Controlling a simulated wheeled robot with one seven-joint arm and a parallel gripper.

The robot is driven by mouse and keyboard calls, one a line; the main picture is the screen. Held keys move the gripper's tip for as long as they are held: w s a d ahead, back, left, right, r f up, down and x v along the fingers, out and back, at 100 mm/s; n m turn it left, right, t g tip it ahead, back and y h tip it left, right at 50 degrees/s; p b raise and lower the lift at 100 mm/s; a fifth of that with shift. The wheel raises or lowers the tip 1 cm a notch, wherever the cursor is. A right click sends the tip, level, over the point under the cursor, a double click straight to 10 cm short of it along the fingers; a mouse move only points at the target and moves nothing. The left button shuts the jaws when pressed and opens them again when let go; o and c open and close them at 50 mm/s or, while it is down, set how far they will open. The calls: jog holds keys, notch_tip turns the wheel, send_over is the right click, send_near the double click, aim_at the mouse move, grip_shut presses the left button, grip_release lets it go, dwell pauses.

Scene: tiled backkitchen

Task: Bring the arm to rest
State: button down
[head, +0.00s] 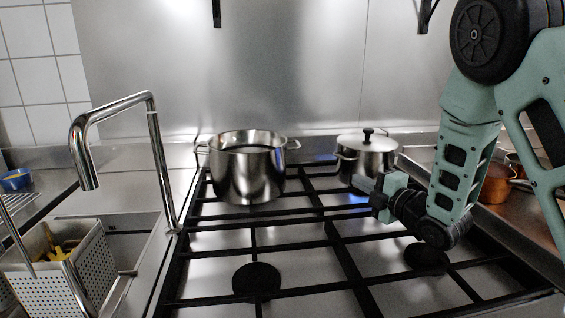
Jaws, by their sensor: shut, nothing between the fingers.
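My gripper (366,184) is at the end of my green and black arm, which reaches in from the right. It is small in the head view and its fingers point left, above the stove grate (325,241). The fingers look shut, with nothing held. It is in front of a lidded steel pot (367,158) and overlaps its lower part in the picture. I cannot tell the exact gap between them.
An open steel pot (248,172) stands on the grate left of my gripper. A tall faucet (160,160) and a perforated basket (65,273) are at the left. A copper pot (495,186) sits behind my arm at right. The front grate is clear.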

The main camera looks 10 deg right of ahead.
jog(key=s+a+m+g, duration=0.1)
jog(key=a+m, duration=0.1)
jog(key=s+a+m+g+h+p, duration=0.1)
jog(key=a, duration=0.1)
jog(key=s+a+m+g+h+p, duration=0.1)
jog(key=a+m, duration=0.1)
jog(key=shift+a+r+m+g, duration=0.25)
jog(key=shift+a+m+g, duration=0.05)
jog(key=shift+a+g, duration=0.1)
jog(key=s+a+r+m+g+h+p, duration=0.1)
jog(key=s+a+m+g, duration=0.1)
jog(key=s, duration=0.9)
jog(key=s+a+r+m+g+h+p, duration=0.1)
jog(key=s+a+m+g+p, duration=0.1)
jog(key=s+g, duration=0.4)
jog(key=s+a+r+m+g+h+p, duration=0.1)
jog(key=s+a+m+g+h+p, duration=0.1)
jog(key=s, duration=1.4)
jog(key=a+m+g, duration=0.1)
jog(key=m+g, duration=0.1)
jog(key=m, duration=0.1)
jog(key=shift+a+r+g, duration=0.2)
jog(key=shift+a+g, duration=0.2)
